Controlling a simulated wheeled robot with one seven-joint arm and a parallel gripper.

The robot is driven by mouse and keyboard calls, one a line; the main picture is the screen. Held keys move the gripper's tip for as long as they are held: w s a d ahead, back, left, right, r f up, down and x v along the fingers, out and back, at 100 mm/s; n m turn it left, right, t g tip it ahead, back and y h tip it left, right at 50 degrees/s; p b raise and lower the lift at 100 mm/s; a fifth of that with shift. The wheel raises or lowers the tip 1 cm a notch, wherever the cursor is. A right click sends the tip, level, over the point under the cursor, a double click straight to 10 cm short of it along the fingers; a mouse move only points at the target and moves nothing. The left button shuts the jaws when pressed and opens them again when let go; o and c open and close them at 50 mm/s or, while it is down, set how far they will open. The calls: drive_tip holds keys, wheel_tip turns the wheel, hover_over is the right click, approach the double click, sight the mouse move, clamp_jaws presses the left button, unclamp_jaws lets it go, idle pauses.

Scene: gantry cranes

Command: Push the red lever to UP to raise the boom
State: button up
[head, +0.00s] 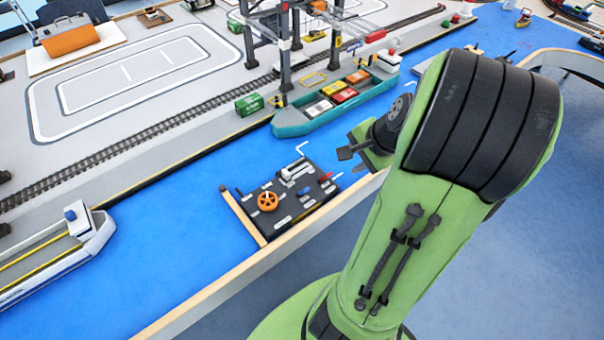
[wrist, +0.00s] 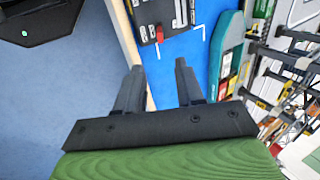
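The dark control panel (head: 262,187) sits at the near edge of the blue water, with an orange wheel (head: 267,201), white labels and small handles on it. The red lever (head: 337,176) is at the panel's right edge, and it also shows in the wrist view (wrist: 159,33). Its UP marking is too small to read. My gripper (wrist: 159,68) is open and empty, its two dark fingers apart, pointing towards the red lever and not touching it. In the head view my gripper (head: 355,152) is right of the panel, partly hidden by my arm. The crane (head: 284,45) stands behind; its boom position is unclear.
A teal container ship (head: 305,122) floats behind the panel, with a green container (head: 249,104) on the quay. Another ship (head: 60,255) is at the lower left. A wooden rim (head: 215,287) runs along the near edge. Open water lies left of the panel.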

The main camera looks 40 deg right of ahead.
sight(329, 174)
drive_tip(key=b+x, duration=0.5)
drive_tip(key=x, duration=1)
drive_tip(key=shift+w+d+f+b, duration=0.1)
drive_tip(key=shift+w+f+b, duration=0.05)
drive_tip(key=shift+f+b, duration=0.2)
drive_tip(key=shift+r, duration=0.1)
drive_tip(key=shift+c, duration=0.4)
clamp_jaws()
